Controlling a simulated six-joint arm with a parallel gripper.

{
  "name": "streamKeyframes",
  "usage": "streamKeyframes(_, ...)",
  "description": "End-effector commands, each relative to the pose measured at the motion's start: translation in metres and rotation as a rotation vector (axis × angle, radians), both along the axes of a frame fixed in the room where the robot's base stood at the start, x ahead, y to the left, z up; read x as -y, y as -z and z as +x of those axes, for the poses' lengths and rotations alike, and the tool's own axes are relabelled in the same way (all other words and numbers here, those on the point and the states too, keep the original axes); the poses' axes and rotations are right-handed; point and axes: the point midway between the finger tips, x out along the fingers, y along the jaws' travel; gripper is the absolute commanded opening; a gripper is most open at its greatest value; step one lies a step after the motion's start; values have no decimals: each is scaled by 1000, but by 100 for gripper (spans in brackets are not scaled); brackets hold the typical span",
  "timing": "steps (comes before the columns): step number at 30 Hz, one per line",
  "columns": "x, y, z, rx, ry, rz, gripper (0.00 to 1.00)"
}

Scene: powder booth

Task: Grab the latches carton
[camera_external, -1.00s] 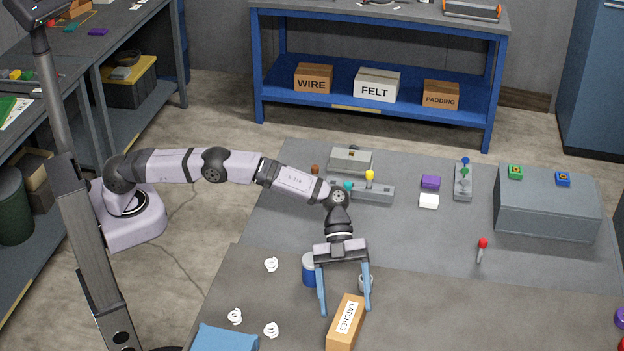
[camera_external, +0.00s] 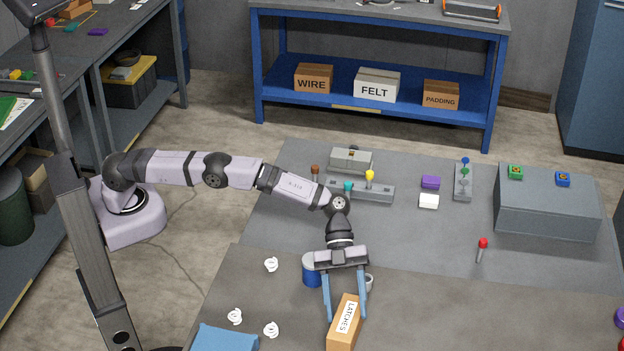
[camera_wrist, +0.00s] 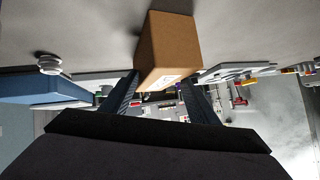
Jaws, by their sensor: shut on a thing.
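The latches carton (camera_external: 343,325) is a tan box with a white label reading LATCHES, on the near table at the bottom middle of the external view. My gripper (camera_external: 346,312) points down at it, with one blue finger on each side of its far end. The fingers are shut on the carton. In the wrist view the brown carton (camera_wrist: 170,45) sits between the two dark fingertips of my gripper (camera_wrist: 158,85). Its label is mostly hidden there.
Several white coils (camera_external: 271,265) and a blue box (camera_external: 225,339) lie to the left. The near table (camera_external: 480,310) is clear right of the carton. A shelf behind holds WIRE, FELT and PADDING cartons.

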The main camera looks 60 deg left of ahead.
Motion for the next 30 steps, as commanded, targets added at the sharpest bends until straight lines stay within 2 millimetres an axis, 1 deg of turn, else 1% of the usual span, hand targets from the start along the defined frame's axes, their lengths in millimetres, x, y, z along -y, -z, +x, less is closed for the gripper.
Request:
streamKeyframes(4, 0, -2, -1, -2, 1, 1, 6)
streamKeyframes(5, 0, -3, -1, -2, 1, 1, 0)
streamKeyframes(8, 0, -8, -1, -1, 2, -1, 0)
streamKeyframes(11, 1, -16, 0, 1, 0, -2, 0)
streamKeyframes(14, 0, -28, 0, 2, 1, -2, 0)
streamKeyframes(17, 1, -47, 0, 4, 1, -7, 0)
streamKeyframes(20, 1, -72, 0, 6, 1, -8, 0)
streamKeyframes(22, 1, -93, 0, 7, 1, -7, 0)
streamKeyframes(25, 0, -116, 0, 4, 1, -5, 0)
streamKeyframes(27, 0, -139, 0, 2, 0, -3, 0)
streamKeyframes(30, 0, -160, -1, -1, 0, -1, 0)
